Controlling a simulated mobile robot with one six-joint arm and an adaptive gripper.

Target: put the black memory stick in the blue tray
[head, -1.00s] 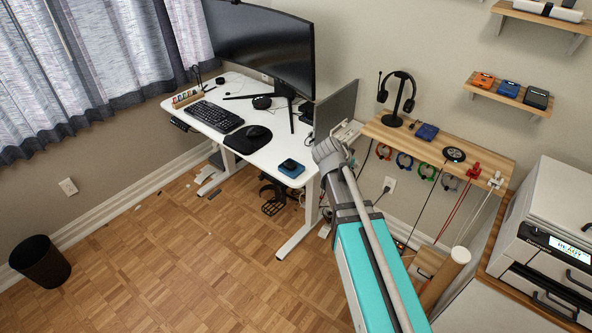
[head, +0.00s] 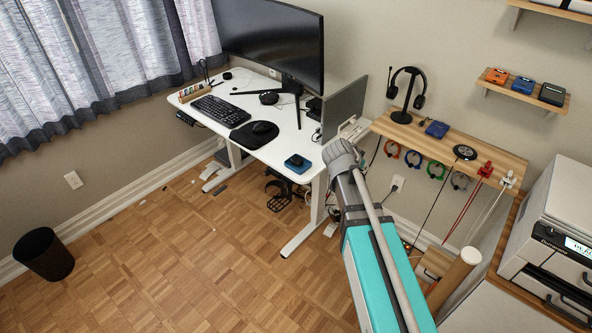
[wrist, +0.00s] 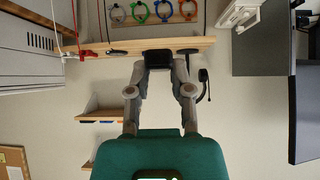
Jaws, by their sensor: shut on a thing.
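My gripper (wrist: 160,66) shows in the wrist view, its two fingers closed on a dark block (wrist: 158,57), which I take to be the black memory stick. In the head view my wrist hides the fingers and the held thing. A flat blue tray (head: 303,168) lies on the white desk near its front right corner, with something dark on it, too small to name. My wrist is just right of that corner in the picture. A dark blue thing (head: 437,129) also lies on the wooden shelf.
The white desk (head: 285,135) bears a keyboard (head: 218,109), a mouse on a mat and a large monitor (head: 268,45). A thin grey panel (head: 345,97) stands at its right edge. The wooden shelf (head: 480,153) carries a headset stand (head: 406,95).

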